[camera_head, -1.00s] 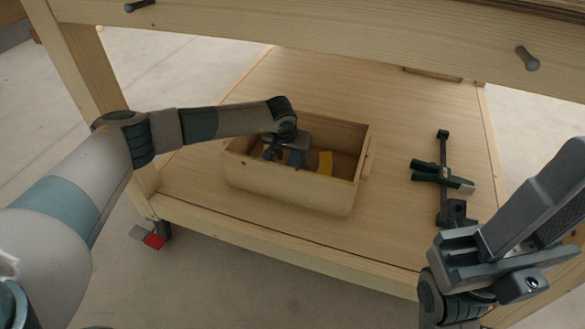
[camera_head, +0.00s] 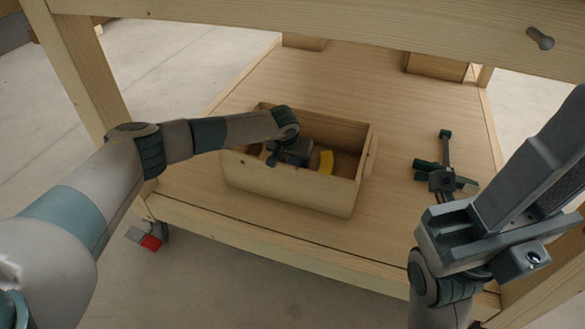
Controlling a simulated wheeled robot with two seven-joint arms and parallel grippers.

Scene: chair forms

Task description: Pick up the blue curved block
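An open wooden box (camera_head: 290,186) sits on the lower wooden shelf. My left gripper (camera_head: 286,158) reaches down into the box from the left, below its rim. I cannot see clearly whether its fingers are open or shut. No blue curved block can be made out clearly; the area under the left gripper is dark and partly hidden by the hand. A yellow curved block (camera_head: 326,162) lies in the box just right of the gripper. My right gripper (camera_head: 540,165) is raised at the right, away from the box; its finger gap is not clear.
A dark green and black clamp-like tool (camera_head: 445,170) lies on the shelf (camera_head: 350,75) right of the box. The upper table edge (camera_head: 330,30) crosses the top, with a wooden leg (camera_head: 85,70) at left. Wooden blocks (camera_head: 437,66) stand at the back. The shelf behind the box is clear.

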